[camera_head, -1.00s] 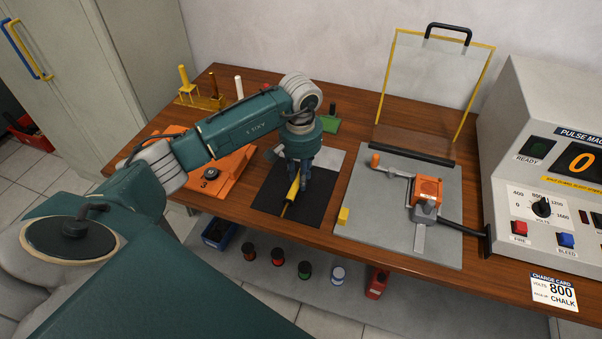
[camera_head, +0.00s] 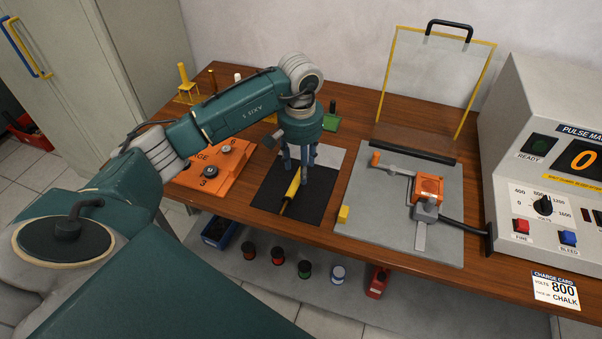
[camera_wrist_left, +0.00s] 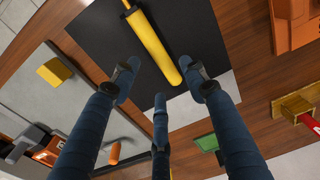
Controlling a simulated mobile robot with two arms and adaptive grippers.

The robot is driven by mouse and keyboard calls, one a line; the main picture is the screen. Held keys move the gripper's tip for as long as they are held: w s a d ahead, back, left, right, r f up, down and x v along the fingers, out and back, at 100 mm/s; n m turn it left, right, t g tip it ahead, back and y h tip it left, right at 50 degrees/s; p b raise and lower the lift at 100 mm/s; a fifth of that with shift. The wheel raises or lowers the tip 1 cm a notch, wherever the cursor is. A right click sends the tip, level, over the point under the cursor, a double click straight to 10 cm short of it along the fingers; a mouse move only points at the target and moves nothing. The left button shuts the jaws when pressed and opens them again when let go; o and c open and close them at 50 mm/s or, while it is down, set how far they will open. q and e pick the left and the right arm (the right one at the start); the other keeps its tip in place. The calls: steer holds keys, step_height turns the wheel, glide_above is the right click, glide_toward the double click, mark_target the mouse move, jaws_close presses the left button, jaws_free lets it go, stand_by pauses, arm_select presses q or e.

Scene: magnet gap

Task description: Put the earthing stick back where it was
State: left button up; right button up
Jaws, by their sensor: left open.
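My left gripper (camera_head: 301,172) is above the mat, over the stick's far end. In the left wrist view its fingers (camera_wrist_left: 160,88) are spread apart with nothing between them. My right gripper is not in view.
To the right is a grey plate (camera_head: 375,225) with an orange clamp device (camera_head: 429,187) and a yellow block (camera_head: 343,214). A clear framed shield (camera_head: 435,85) and a pulse machine (camera_head: 545,150) stand beyond.

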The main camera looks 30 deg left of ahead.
arm_select(q)
step_height(320, 180, up, 9)
steer(key=b, duration=0.1)
steer(key=shift+s+f, duration=0.2)
steer(key=shift+s, duration=0.05)
stand_by(0.3)
steer(key=shift+f, duration=0.1)
